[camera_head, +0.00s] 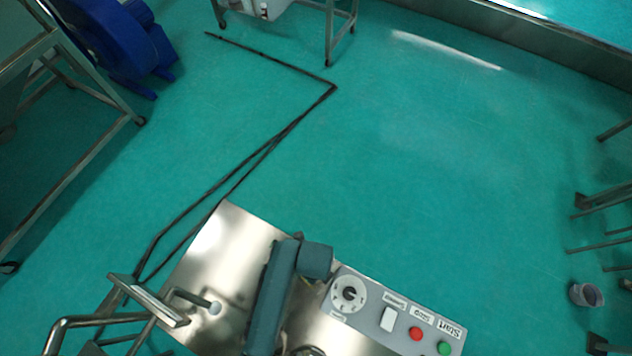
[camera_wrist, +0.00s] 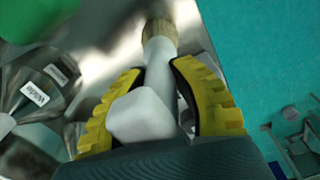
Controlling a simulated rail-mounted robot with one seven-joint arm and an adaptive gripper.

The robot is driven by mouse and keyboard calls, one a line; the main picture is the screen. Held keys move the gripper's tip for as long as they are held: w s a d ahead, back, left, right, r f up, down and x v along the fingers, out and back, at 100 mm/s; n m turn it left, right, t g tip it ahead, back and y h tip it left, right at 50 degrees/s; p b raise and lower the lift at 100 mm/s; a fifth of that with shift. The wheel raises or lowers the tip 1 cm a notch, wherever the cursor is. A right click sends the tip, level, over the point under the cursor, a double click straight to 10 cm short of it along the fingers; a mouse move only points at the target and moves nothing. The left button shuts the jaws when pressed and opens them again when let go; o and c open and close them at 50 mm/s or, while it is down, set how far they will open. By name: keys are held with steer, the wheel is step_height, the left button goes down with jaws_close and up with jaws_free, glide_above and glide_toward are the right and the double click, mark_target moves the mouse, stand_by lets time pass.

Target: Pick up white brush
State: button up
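The white brush (camera_wrist: 158,55) shows in the wrist view, with a pale handle and tan bristles (camera_wrist: 160,29) pointing to the top of the picture. My gripper (camera_wrist: 158,68) has yellow ribbed fingers, one on each side of the handle. Their tips come in close against the handle and appear to be shut on it. The blocky white handle end lies between the fingers, near the gripper's dark body. The brush and the fingertips cannot be made out in the head view.
A steel machine top (camera_head: 228,246) with a control panel (camera_head: 378,317) fills the bottom of the head view. Cables (camera_head: 262,150) cross the green floor. A blue machine (camera_head: 112,40) stands upper left, metal frames at both sides. The floor in the middle is clear.

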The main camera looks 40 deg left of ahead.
jaws_close()
